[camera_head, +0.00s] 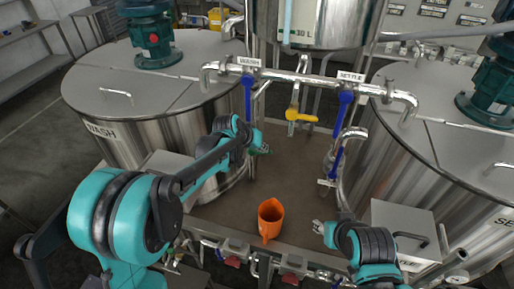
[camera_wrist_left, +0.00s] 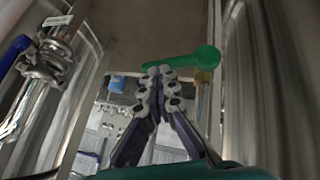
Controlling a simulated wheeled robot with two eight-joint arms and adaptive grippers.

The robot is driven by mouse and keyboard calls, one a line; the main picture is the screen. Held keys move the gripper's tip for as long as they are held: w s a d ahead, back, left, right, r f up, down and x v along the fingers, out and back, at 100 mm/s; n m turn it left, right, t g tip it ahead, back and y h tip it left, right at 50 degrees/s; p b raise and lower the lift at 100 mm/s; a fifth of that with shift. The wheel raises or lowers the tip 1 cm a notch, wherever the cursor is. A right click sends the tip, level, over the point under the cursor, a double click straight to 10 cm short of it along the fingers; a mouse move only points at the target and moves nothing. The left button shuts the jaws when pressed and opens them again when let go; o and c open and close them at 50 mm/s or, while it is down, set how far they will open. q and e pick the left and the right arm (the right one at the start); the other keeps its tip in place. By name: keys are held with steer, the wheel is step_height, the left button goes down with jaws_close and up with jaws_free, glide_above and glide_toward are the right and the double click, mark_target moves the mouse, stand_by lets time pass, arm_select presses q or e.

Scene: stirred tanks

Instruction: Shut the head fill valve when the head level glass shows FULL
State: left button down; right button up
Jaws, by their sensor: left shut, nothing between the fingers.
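The steel head vessel (camera_head: 335,22) hangs at the top, cut off by the frame. A pale blue upright strip on its front, likely the level glass (camera_head: 288,20), shows only in part; no FULL mark can be read. My left gripper (camera_head: 265,149) is between the tanks, below the pipe manifold. In the left wrist view its fingers (camera_wrist_left: 160,72) are shut and empty, with the tips at a green lever (camera_wrist_left: 190,63); contact cannot be told. Which valve is the head fill valve cannot be read. My right gripper (camera_head: 319,228) is low at right, fingers unclear.
Blue handles hang below the WASH (camera_head: 248,97) and SETTLE (camera_head: 345,102) labels. A yellow-handled valve (camera_head: 300,116) sits between them. An orange jug (camera_head: 270,219) stands on the deck (camera_head: 292,178). Large lidded tanks flank at left (camera_head: 125,90) and right (camera_head: 440,150).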

arm_select(q)
steer(key=shift+d+f+b, duration=0.45)
steer(key=shift+f+b, duration=0.05)
steer(key=shift+b, duration=0.1)
stand_by(0.3)
steer(key=shift+r, duration=0.1)
